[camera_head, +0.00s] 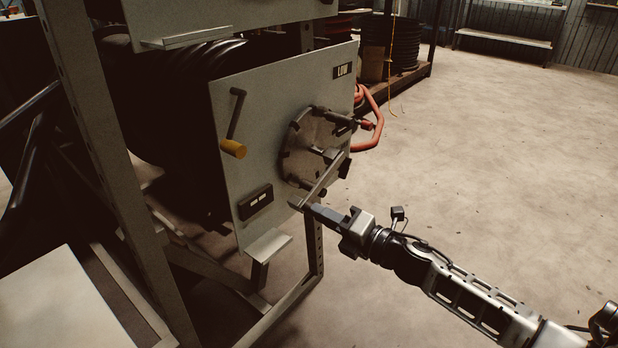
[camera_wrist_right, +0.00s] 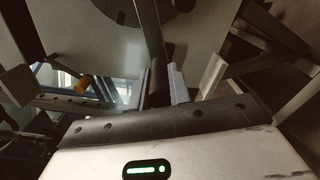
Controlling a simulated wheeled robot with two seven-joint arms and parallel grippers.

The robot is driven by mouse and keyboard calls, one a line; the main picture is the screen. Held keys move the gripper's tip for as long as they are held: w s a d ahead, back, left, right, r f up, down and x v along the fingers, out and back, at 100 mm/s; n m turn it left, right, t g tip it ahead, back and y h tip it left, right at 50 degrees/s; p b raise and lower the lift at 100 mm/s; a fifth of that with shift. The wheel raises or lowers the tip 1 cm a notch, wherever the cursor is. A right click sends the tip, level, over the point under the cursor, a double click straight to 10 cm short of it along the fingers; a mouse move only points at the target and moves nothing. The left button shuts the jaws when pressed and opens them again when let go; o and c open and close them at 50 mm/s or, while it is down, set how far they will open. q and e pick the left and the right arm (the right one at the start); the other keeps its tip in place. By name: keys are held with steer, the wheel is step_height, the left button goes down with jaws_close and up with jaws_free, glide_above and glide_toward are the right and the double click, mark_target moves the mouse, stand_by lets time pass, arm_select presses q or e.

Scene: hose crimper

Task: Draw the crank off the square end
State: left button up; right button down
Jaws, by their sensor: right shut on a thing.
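The crank (camera_head: 325,180) is a slim grey bar that slants down from in front of the round flanged plate (camera_head: 303,147) on the pale panel. My right gripper (camera_head: 305,206) is shut at its lower end, and the fingers hide most of the grip. In the right wrist view the bar (camera_wrist_right: 149,25) runs down to a dark grip (camera_wrist_right: 158,78) between the fingers (camera_wrist_right: 166,85). The square end cannot be made out, and I cannot tell whether the crank is still seated on it. My left gripper is not in view.
A separate lever with a yellow grip (camera_head: 232,148) is on the panel (camera_head: 262,120) at left, above a small dark box (camera_head: 255,202). A red hose (camera_head: 378,120) lies behind. The floor (camera_head: 480,150) at right is clear.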

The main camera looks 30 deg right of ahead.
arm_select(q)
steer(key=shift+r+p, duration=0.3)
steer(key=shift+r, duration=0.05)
arm_select(e)
steer(key=shift+v, duration=1.35)
steer(key=shift+s+d+r, duration=0.1)
steer(key=shift+s, duration=0.1)
